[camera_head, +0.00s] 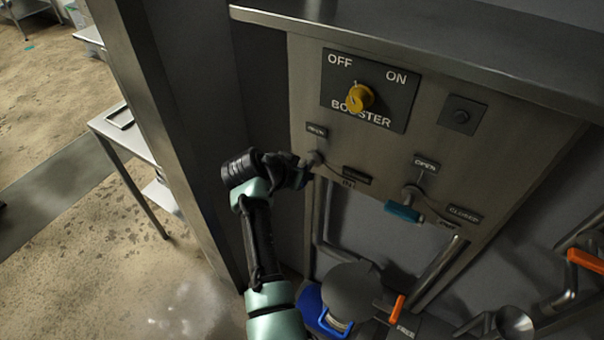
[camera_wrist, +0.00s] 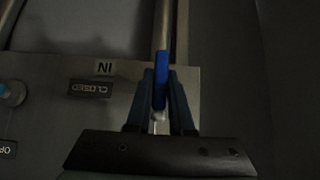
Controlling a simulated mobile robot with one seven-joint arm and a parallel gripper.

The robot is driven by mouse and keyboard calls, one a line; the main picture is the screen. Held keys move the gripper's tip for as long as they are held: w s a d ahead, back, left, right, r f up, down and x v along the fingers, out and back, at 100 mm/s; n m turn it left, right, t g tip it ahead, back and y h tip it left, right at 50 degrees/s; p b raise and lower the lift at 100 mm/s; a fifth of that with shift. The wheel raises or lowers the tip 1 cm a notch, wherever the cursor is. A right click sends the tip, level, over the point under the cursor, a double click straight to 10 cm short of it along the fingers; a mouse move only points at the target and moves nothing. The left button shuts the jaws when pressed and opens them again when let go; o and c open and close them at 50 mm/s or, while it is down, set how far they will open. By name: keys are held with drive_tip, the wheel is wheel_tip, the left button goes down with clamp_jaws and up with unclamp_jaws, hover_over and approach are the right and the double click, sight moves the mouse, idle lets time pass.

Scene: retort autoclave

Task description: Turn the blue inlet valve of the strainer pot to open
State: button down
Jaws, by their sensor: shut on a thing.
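The blue inlet valve handle (camera_wrist: 160,85) shows in the wrist view between the two fingers of my gripper (camera_wrist: 161,90). My gripper is shut on it, with one finger on each side. In the head view my gripper (camera_head: 299,172) is at the inlet valve's pivot (camera_head: 315,158), and it hides the handle. An OPEN-side label (camera_head: 316,130) sits above the pivot, too small to read surely. A CLOSED label (camera_head: 357,175) is to its lower right, above the IN mark (camera_head: 348,184). In the wrist view the handle points away from the CLOSED label (camera_wrist: 90,88).
The outlet valve (camera_head: 403,212) with a blue-teal handle is to the right on the same panel. Above are the yellow booster knob (camera_head: 360,97) and a dark button (camera_head: 461,116). A grey-lidded pot (camera_head: 352,289) and pipes are below. A steel post (camera_head: 165,130) stands left of my arm.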

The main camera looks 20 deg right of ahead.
idle(0.3)
drive_tip(key=c, duration=0.8)
unclamp_jaws()
drive_tip(key=v, duration=1.3)
